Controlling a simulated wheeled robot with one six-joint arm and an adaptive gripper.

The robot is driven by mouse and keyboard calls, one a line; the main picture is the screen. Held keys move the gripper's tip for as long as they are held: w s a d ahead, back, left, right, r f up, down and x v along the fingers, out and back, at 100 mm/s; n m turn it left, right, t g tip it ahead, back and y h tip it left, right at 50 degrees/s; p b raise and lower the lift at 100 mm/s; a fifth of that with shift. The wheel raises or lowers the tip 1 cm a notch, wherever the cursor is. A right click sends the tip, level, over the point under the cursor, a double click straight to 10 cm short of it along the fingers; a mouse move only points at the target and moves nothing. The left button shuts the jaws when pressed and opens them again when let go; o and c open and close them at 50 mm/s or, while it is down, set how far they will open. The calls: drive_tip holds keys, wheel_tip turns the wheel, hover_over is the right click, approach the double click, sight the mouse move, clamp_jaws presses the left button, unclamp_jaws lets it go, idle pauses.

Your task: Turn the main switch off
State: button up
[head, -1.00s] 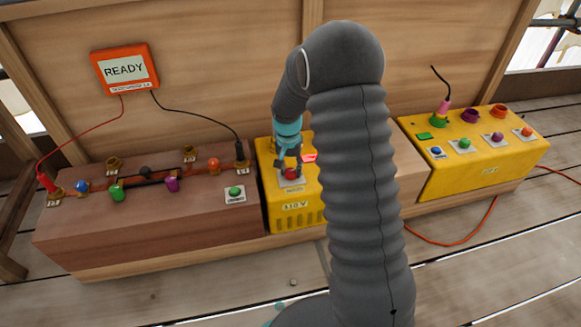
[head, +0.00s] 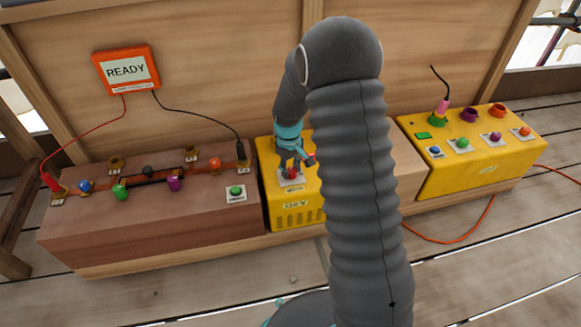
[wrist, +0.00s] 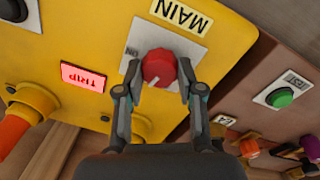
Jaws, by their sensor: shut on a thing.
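The main switch is a red knob (wrist: 158,68) on a white plate under a yellow "MAIN" label (wrist: 181,14). An "ON" mark is on the plate beside it. The knob's white pointer line faces the lower left in the wrist view, away from the "ON" mark. In the head view the knob (head: 292,174) sits on the yellow 110 V box (head: 296,216). My gripper (wrist: 160,75) is shut on the knob, with one finger on each side. It also shows in the head view (head: 296,164), partly beside my arm.
A red "TRIP" lamp (wrist: 86,77) is lit. The wooden box (head: 150,240) on the left carries sockets, leads and a green test button (head: 236,190). A display (head: 126,68) reads "READY". Another yellow box (head: 485,160) stands right. My arm hides part of the middle.

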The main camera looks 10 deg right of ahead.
sight(290, 172)
drive_tip(key=shift+n, duration=1.3)
drive_tip(key=o, duration=1.1)
drive_tip(key=shift+o, duration=0.2)
wheel_tip(290, 172, up, 12)
drive_tip(key=shift+s+a, duration=0.2)
drive_tip(key=shift+a, duration=0.05)
